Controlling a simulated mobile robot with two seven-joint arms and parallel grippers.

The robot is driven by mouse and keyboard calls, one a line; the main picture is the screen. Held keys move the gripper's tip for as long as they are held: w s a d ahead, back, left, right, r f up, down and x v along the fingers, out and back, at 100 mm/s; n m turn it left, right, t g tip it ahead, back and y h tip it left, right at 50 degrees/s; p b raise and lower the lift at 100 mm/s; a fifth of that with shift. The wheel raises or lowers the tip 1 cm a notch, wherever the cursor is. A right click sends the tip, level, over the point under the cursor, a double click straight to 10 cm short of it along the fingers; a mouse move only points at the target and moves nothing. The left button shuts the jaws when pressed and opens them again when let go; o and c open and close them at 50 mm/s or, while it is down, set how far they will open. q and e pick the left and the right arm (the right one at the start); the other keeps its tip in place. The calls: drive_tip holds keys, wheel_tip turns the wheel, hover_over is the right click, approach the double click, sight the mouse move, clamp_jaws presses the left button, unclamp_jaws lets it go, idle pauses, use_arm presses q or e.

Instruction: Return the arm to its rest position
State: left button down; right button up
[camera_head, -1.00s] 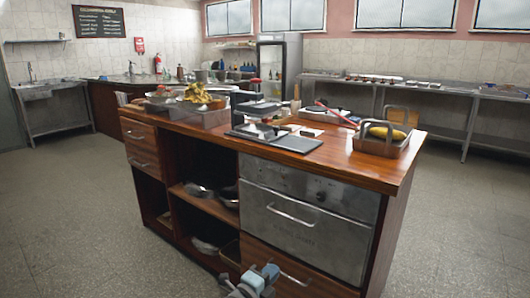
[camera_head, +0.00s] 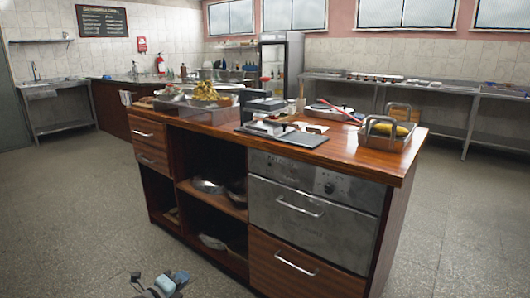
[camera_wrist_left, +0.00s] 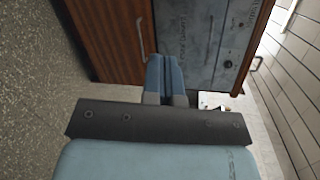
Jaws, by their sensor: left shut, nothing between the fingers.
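My left gripper (camera_head: 160,284) shows at the bottom edge of the head view, low over the floor in front of the island. In the left wrist view its two blue fingers (camera_wrist_left: 166,78) are closed together with nothing between them. The wooden island (camera_head: 330,152) stands ahead of the gripper, and the gripper appears apart from it. In the wrist view the island's wooden front (camera_wrist_left: 112,38) and the steel oven front (camera_wrist_left: 200,40) lie beyond the fingers. My right gripper is not in view.
On the island are a metal basket (camera_head: 389,138) with a yellow item, a grill press (camera_head: 264,104) and a tray of food (camera_head: 208,108). Open shelves hold bowls (camera_head: 208,186). The floor (camera_head: 60,225) at the left is clear. Steel counters line the back wall.

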use_arm(q)
drive_tip(key=s+d+r+n+h, duration=0.1)
drive_tip(key=s+d+n, duration=0.25)
drive_tip(key=s, duration=0.45)
drive_tip(key=s+d+r+n+h, duration=0.15)
drive_tip(key=s+n, duration=0.25)
drive_tip(key=s, duration=0.5)
drive_tip(key=s+d+r+n+h, duration=0.1)
drive_tip(key=s+d+r+n, duration=0.15)
drive_tip(key=s, duration=0.55)
drive_tip(key=s+d+r+n, duration=0.1)
drive_tip(key=s+r+n, duration=0.75)
drive_tip(key=s, duration=0.35)
drive_tip(key=w+d+r+n+t+y, duration=0.1)
drive_tip(key=w+d+r+n+t, duration=0.1)
drive_tip(key=d+r+n+t, duration=0.25)
drive_tip(key=s+a+r+g+y+p, duration=0.4)
drive_tip(key=a+r+g+y+p, duration=0.2)
drive_tip(key=p, duration=3.1)
drive_tip(key=shift+a+r+n+g+p, duration=0.4)
drive_tip(key=shift+a+r+g, duration=0.25)
drive_tip(key=shift+a+g, duration=0.35)
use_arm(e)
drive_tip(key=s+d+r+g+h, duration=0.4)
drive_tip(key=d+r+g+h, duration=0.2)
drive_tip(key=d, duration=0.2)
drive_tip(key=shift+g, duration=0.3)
